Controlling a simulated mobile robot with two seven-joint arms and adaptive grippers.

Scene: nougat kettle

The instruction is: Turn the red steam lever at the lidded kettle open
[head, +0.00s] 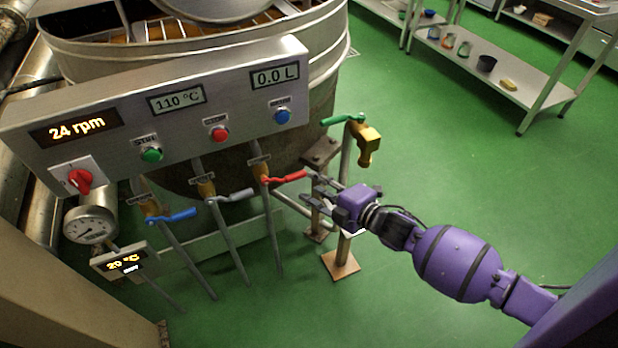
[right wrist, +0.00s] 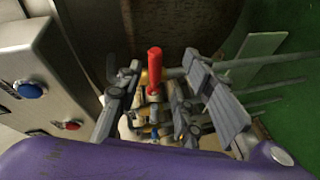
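The red steam lever (head: 288,178) sits on the rightmost of three valve pipes below the control panel, its handle pointing right and slightly up. My right gripper (head: 308,185) is open, with its fingertips close to the end of the red handle. In the right wrist view the red handle (right wrist: 154,66) shows upright between the two spread fingers. I cannot tell whether either finger touches it. The large steel kettle (head: 325,38) stands behind the panel. My left gripper is not in view.
A blue lever (head: 172,215) and a grey lever (head: 232,196) are on the neighbouring pipes to the left. A brass tap (head: 366,143) with a green handle (head: 342,119) stands just behind my right gripper. The steel control panel (head: 120,95) hangs above. Green floor is free at right.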

